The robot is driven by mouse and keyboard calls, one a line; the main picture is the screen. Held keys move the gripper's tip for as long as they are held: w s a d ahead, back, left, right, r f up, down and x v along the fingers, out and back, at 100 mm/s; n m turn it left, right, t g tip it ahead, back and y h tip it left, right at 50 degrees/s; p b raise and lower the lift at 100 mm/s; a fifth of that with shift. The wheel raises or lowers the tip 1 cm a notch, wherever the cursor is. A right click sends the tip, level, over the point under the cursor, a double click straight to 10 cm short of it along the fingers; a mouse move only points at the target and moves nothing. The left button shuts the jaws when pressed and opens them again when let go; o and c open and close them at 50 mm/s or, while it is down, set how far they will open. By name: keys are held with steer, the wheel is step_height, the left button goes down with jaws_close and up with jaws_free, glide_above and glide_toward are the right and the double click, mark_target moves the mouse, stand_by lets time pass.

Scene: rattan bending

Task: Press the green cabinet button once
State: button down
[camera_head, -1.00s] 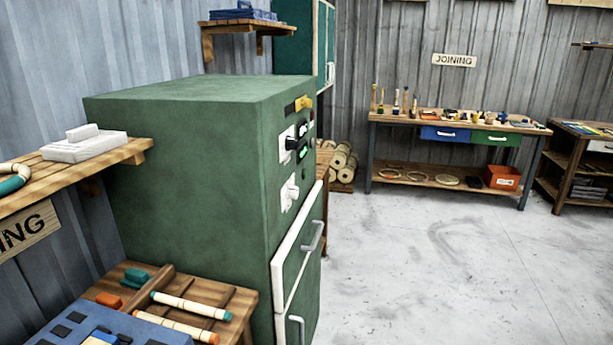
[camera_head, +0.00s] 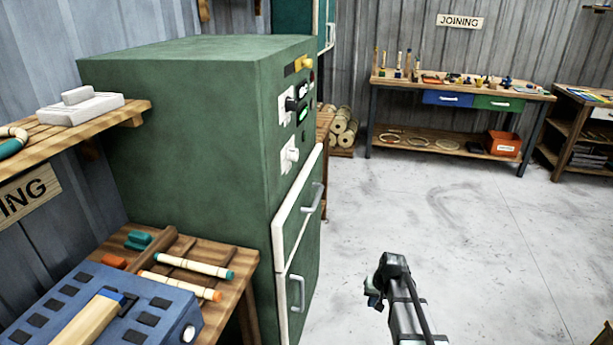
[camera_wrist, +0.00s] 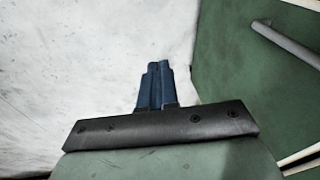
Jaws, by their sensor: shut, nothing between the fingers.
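The green cabinet (camera_head: 190,130) stands left of centre in the head view, with its control panel on the right-hand face. On that panel a small green button (camera_head: 303,115) sits below a black switch (camera_head: 298,97), seen at a steep angle. My gripper (camera_head: 374,290) is low at the right of the cabinet over the floor, apart from it. In the wrist view my gripper (camera_wrist: 158,70) has its dark blue fingers together and empty. The cabinet front (camera_wrist: 245,85) shows at the right there, with a grey handle (camera_wrist: 283,42). The button is not in the wrist view.
A yellow knob (camera_head: 303,63) and a white dial (camera_head: 290,153) are on the same panel. Handles (camera_head: 312,198) stick out from the cabinet front below. A workbench (camera_head: 460,93) stands at the back. The concrete floor (camera_head: 440,200) right of the cabinet is clear.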

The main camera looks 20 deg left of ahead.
mark_target(306, 137)
steer(key=w+a+r+n+t+y, duration=0.3)
steer(key=w+a+r, duration=0.3)
steer(key=w+r, duration=0.4)
steer(key=w+a+r+n+t+y, duration=0.3)
steer(key=w+a+r+n, duration=0.2)
steer(key=w+r, duration=0.6)
steer(key=w+a+r+n+t+y, duration=0.2)
steer(key=w+a+r+n, duration=0.3)
steer(key=w+r, duration=0.5)
step_height(306, 137, up, 10)
steer(key=shift+w+a+f+t+y, duration=0.25)
steer(key=shift+w+a+t+y, duration=0.15)
steer(key=shift+a, duration=0.5)
steer(key=shift+a, duration=0.2)
steer(key=a, duration=0.8)
steer(key=shift+a, duration=0.2)
steer(key=shift+a, duration=0.2)
steer(key=shift+a, duration=0.25)
